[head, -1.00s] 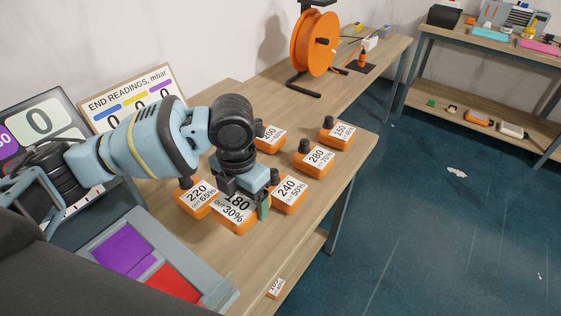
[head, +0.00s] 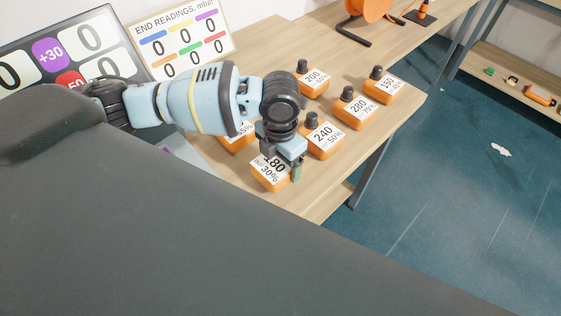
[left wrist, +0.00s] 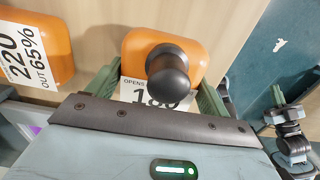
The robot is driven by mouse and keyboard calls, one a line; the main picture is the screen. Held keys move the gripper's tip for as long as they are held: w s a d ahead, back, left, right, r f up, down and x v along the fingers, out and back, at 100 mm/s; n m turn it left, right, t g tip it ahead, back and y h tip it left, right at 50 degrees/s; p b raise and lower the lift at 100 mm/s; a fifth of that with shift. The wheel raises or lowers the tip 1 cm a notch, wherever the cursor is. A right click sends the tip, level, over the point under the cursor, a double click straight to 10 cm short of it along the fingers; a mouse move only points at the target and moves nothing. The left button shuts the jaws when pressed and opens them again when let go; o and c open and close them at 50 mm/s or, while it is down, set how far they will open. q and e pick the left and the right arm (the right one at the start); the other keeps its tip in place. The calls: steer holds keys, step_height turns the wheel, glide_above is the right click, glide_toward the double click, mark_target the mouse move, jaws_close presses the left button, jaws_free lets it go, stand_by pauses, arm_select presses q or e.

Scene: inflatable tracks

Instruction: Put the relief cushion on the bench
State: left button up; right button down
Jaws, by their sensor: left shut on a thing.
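Several orange blocks with black knobs and white number labels stand on the wooden bench (head: 255,58). My left gripper (head: 284,165) is shut on the block labelled 180 (head: 262,178), at the near end of the group. In the left wrist view this block (left wrist: 133,46) and its round black knob (left wrist: 168,70) show between the two green fingers. I cannot tell whether the block touches the bench top. The 240 block (head: 324,140) is just right of it, and the 220 block (left wrist: 50,50) is left of it.
The 200 (head: 312,82), 280 (head: 354,108) and 150 (head: 379,86) blocks stand farther back. A readings board (head: 180,42) and a score panel (head: 60,50) stand at the left. The orange reel (head: 365,10) is behind. Blue floor (head: 450,190) lies open at right.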

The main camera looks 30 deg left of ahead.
arm_select(q)
steer(key=shift+f, duration=0.7)
steer(key=shift+f, duration=0.2)
steer(key=o, duration=1)
steer(key=shift+o, duration=0.2)
step_height(320, 180, up, 12)
steer(key=shift+r, duration=0.2)
